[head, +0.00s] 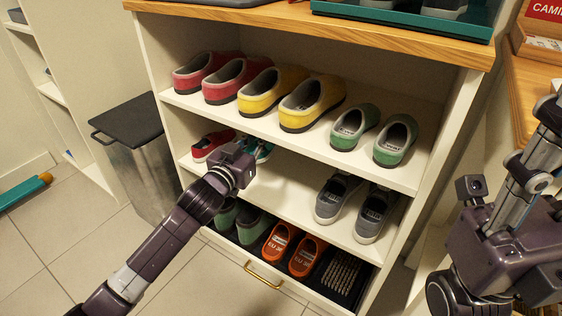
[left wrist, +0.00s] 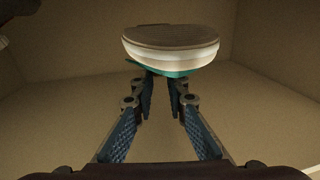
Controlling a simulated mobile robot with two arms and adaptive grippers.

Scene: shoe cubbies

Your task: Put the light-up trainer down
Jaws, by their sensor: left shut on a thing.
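My left gripper (left wrist: 162,82) is shut on the light-up trainer (left wrist: 170,45). In the left wrist view the trainer has a pale grey-brown sole, a thick white rim and a strip of teal upper at the fingertips. In the head view my left gripper (head: 244,160) reaches into the left part of the middle shelf (head: 285,188). Its fingers are mostly hidden there, and only a little of the teal trainer (head: 263,152) shows beyond it. I cannot tell whether the trainer touches the shelf. My right arm shows at the right, with its fingers out of sight.
A red shoe (head: 207,146) is left of the trainer, and grey shoes (head: 337,199) stand at the shelf's right. Red, yellow and green shoes fill the upper shelf. A bin (head: 150,175) stands left. The middle shelf's centre is clear.

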